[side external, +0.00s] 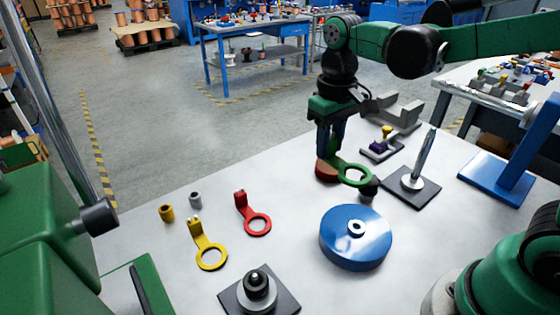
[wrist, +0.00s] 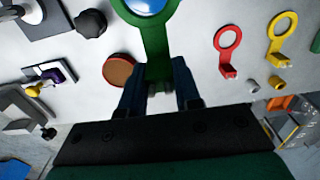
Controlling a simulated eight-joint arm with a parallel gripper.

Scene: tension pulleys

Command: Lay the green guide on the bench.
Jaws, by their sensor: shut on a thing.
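My gripper (side external: 330,148) is shut on the green guide (side external: 353,182), a flat ring with a short stem. It holds the guide by the stem, ring pointing out to the right, low over the far part of the pale bench (side external: 295,195). I cannot tell whether the ring touches the bench. In the wrist view the green guide (wrist: 155,40) runs up from between the fingers (wrist: 157,82), and the far part of its ring is cut off by the frame edge.
A red-brown disc (side external: 323,173) and a black knob (side external: 369,191) are close to the guide. A blue wheel (side external: 345,250) stands nearer, with an upright post (side external: 424,160) to the right. Red (side external: 257,224) and yellow (side external: 210,257) guides lie left. Bare bench lies between them and my gripper.

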